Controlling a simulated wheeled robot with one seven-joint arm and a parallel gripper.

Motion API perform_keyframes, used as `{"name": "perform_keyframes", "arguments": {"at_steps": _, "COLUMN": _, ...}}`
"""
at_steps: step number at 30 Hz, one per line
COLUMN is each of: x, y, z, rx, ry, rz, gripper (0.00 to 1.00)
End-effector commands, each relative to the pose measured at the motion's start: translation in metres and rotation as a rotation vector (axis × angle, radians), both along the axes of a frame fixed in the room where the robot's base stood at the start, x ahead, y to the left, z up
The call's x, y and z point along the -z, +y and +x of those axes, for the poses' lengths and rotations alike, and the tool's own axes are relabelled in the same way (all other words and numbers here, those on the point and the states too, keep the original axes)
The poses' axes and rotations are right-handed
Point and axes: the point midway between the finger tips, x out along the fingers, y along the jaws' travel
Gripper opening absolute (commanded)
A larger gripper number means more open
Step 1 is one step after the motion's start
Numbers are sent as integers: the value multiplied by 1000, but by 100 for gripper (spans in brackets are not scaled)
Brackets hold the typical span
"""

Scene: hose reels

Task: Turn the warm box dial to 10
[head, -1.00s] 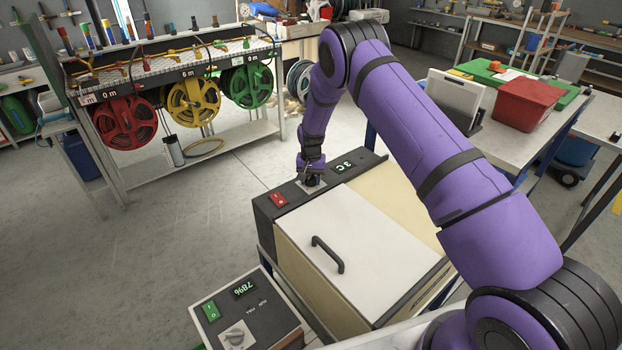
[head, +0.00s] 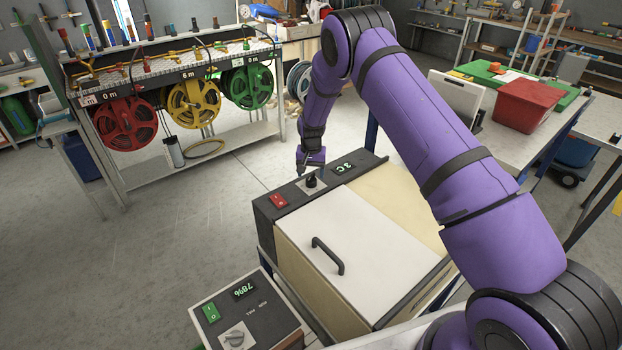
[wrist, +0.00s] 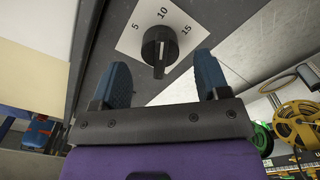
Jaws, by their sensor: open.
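The warm box (head: 350,262) is a cream box with a white lid and dark handle. Its black dial (head: 311,180) sits on the dark back panel, between a red switch and a green-lit display (head: 344,167). In the wrist view, the dial (wrist: 159,46) is on a white plate marked 5, 10 and 15. Its ridge runs roughly in line with the 10; which end is the pointer is hard to tell. My gripper (wrist: 163,74) is open and empty, its two blue fingers spread either side of the dial's near end, apart from it. In the head view my gripper (head: 311,170) is just behind the dial.
A second control box (head: 253,318) with a green switch, lit display and dial stands at the front. A rack with red (head: 126,122), yellow and green hose reels is at left. A worktable with a red bin (head: 527,104) is at right. Open floor lies left.

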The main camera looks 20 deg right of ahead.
Motion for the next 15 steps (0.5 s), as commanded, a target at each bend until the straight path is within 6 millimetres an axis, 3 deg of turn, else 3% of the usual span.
{"name": "perform_keyframes", "arguments": {"at_steps": 7, "x": -48, "y": 0, "z": 1, "rx": 0, "ry": -2, "rz": 0, "gripper": 69}}
{"name": "perform_keyframes", "arguments": {"at_steps": 15, "x": -71, "y": 0, "z": 0, "rx": 0, "ry": 0, "rz": 0, "gripper": 69}}
